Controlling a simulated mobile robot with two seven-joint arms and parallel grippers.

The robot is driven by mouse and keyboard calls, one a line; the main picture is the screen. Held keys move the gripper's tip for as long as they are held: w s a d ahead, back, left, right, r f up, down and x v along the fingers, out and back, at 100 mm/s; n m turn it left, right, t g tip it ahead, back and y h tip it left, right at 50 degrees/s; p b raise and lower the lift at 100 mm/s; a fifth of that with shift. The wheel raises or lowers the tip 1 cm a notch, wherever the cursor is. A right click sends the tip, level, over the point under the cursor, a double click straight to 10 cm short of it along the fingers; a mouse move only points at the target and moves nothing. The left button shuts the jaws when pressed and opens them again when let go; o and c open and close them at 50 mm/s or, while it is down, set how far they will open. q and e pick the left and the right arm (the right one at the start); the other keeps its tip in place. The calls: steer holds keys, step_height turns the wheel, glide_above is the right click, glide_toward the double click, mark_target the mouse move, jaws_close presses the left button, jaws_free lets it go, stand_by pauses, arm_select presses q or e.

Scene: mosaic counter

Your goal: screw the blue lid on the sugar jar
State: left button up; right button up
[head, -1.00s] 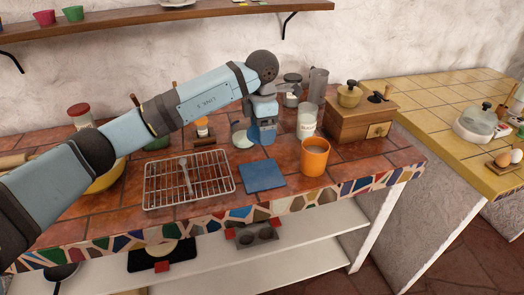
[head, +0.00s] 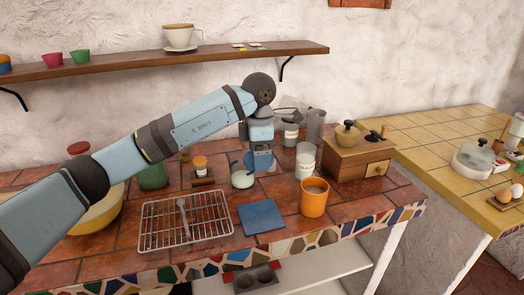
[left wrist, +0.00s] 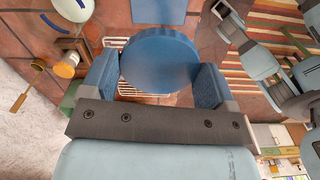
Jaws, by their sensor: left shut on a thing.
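The blue lid (left wrist: 158,55) is a round disc between the two blue-padded fingers of my left gripper (left wrist: 157,88) in the left wrist view. In the head view my left gripper (head: 258,150) is shut on the lid (head: 259,161) and holds it above the counter. The sugar jar (head: 305,162) is a pale, labelled jar standing upright with an uncovered top, just right of the gripper. The lid and jar are apart.
Right of the jar stands a wooden grinder box (head: 360,160). An orange mug (head: 313,200) stands in front of the jar, beside a blue square mat (head: 261,217). A wire rack (head: 160,222) lies left. A small pot (head: 241,180) and dark-lidded jar (head: 290,132) are close to the gripper.

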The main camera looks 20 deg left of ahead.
arm_select(q)
steer(key=shift+s+a+f+m, duration=0.8)
steer(key=shift+s+f+m, duration=0.85)
steer(key=shift+m, duration=2.25)
steer(key=shift+s+a+f+m, duration=1)
steer(key=shift+f+m, duration=1.15)
steer(key=shift+m, duration=1.75)
steer(key=shift+s+a+f+m, duration=0.65)
steer(key=shift+s+f+m, duration=1.05)
steer(key=shift+m, duration=2.2)
steer(key=shift+w+f, duration=0.2)
arm_select(e)
steer(key=shift+r, duration=0.1)
steer(key=shift+o, duration=0.3)
steer(key=shift+a, duration=0.15)
